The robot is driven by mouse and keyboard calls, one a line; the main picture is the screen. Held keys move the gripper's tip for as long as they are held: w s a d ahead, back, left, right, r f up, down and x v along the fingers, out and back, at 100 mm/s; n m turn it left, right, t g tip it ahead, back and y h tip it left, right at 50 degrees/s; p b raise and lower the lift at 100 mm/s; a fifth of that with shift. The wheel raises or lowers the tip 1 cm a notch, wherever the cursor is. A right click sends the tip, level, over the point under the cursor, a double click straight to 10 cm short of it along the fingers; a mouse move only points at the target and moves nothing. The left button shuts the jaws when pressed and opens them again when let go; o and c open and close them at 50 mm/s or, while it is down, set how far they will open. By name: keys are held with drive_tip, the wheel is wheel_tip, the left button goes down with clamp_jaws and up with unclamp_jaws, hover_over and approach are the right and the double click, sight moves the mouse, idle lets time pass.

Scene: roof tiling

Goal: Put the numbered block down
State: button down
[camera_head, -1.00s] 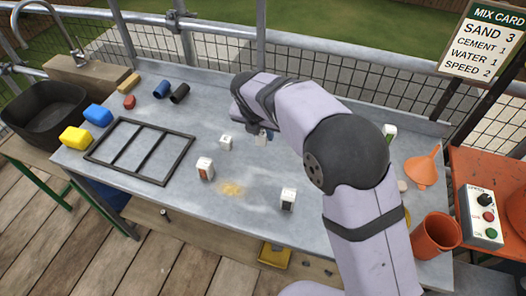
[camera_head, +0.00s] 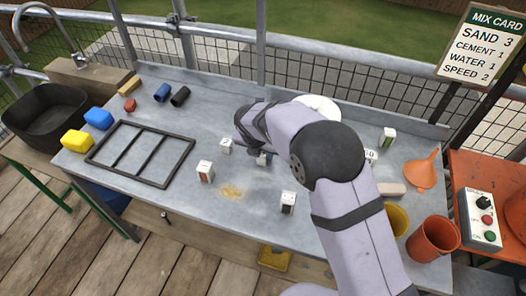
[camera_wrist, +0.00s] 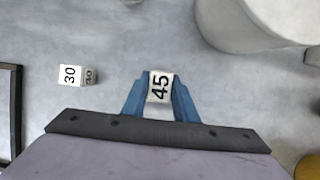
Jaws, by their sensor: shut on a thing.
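In the wrist view a white block marked 45 (camera_wrist: 160,87) sits between the two blue fingers of my gripper (camera_wrist: 159,79), which is shut on it. In the head view my gripper (camera_head: 264,157) is low over the middle of the bench, mostly behind my arm, and only a bit of the block shows. I cannot tell whether the block touches the bench. A block marked 30 (camera_wrist: 72,75) stands on the bench to the left, apart from my gripper; it also shows in the head view (camera_head: 226,146).
Other white blocks stand on the grey bench: one left of a sand patch (camera_head: 205,171), one in front (camera_head: 288,202) and one at back right (camera_head: 388,137). A black divided frame (camera_head: 119,148) lies at left. An orange funnel (camera_head: 423,172) and orange cup (camera_head: 434,238) are at right.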

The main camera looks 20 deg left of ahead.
drive_tip(key=shift+f, duration=0.1)
drive_tip(key=c, duration=1.4)
unclamp_jaws()
drive_tip(key=shift+r, duration=0.4)
drive_tip(key=v, duration=1.1)
drive_tip(key=shift+s+r+b, duration=0.2)
drive_tip(key=shift+s+b, duration=0.05)
drive_tip(key=shift+b, duration=0.2)
